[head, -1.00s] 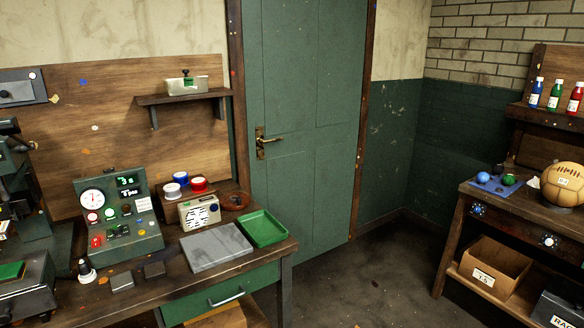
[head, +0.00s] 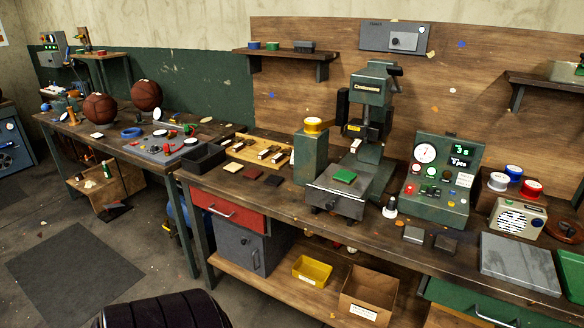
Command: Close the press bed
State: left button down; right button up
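The green press (head: 371,110) stands on the middle workbench, upright against the wooden back panel. Its grey flat bed (head: 338,195) sticks out at the front, toward the bench's front edge. A small green pad (head: 344,176) lies on the bed. A dark knob shows on the bed's front face. I cannot tell exactly how far the bed is drawn out from under the press head. Neither of my grippers is in view.
A green control box (head: 441,180) with a gauge and lit displays stands right of the press. Small dark blocks lie on the bench in front. Open floor (head: 75,265) lies at lower left.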

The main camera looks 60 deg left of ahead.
aim_at(349, 201)
jog(key=u, duration=1.55)
